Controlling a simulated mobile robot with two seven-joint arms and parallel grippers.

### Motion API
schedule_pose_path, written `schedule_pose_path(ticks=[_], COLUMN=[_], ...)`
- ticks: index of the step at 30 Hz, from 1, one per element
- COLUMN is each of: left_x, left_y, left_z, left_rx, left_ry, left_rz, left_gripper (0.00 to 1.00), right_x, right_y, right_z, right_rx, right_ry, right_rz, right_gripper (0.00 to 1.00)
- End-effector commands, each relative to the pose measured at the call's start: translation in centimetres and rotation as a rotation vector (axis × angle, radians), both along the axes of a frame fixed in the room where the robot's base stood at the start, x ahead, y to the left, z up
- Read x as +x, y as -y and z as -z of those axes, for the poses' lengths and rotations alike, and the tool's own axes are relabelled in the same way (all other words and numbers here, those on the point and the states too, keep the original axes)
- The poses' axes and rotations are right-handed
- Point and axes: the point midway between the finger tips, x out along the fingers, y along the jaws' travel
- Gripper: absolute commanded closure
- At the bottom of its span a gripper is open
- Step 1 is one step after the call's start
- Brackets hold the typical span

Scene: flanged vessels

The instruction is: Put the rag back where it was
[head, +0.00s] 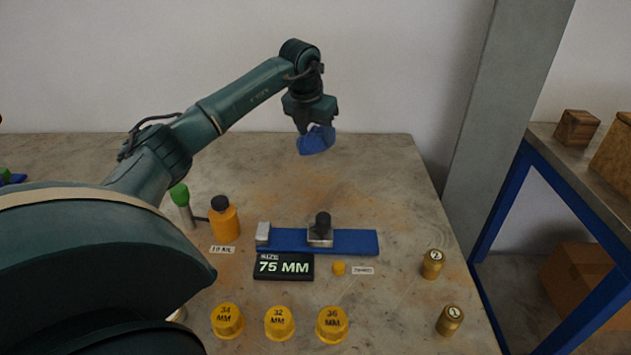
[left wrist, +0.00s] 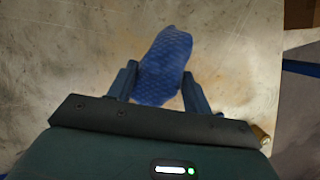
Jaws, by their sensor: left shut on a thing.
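The blue rag (head: 317,140) hangs from my left gripper (head: 312,124) above the back part of the table, right of its middle. In the left wrist view the rag (left wrist: 163,65) shows as a blue, textured cloth between the two fingers of my left gripper (left wrist: 158,85). The gripper is shut on it. The bare table top shows beneath the rag in that view. My right gripper is not in view.
The table (head: 380,180) is clear at the back. A blue fixture (head: 350,241), a 75 MM display (head: 283,267), an orange bottle (head: 223,218) and a green-capped bottle (head: 181,203) stand mid-table. Yellow caps (head: 279,323) and brass weights (head: 432,263) stand nearer the front.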

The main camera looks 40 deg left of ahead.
Motion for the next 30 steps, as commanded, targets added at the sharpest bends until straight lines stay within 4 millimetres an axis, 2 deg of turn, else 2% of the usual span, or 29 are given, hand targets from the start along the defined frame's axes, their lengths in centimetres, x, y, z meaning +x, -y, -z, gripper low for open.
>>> schedule_pose_path(ticks=[2, 9, 17, 22, 30], left_x=[0.0, -0.1, 0.0, -0.1, 0.0], left_y=[-0.3, -0.4, -0.3, -0.3, -0.3], left_z=[0.7, 5.0, 7.2, 9.7, 10.0], left_rx=[-0.001, -0.001, -0.002, -0.002, -0.001], left_ry=[-0.002, -0.004, -0.001, -0.003, 0.001], left_rz=[-0.029, -0.038, -0.035, -0.034, -0.034], left_gripper=[0.71, 0.71, 0.71, 0.71, 0.71], right_x=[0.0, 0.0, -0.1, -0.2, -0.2], right_y=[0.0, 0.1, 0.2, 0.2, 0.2], right_z=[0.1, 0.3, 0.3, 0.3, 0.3], right_rx=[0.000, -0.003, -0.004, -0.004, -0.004], right_ry=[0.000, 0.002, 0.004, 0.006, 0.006], right_rz=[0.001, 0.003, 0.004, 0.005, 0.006], right_gripper=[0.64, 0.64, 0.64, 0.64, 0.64])
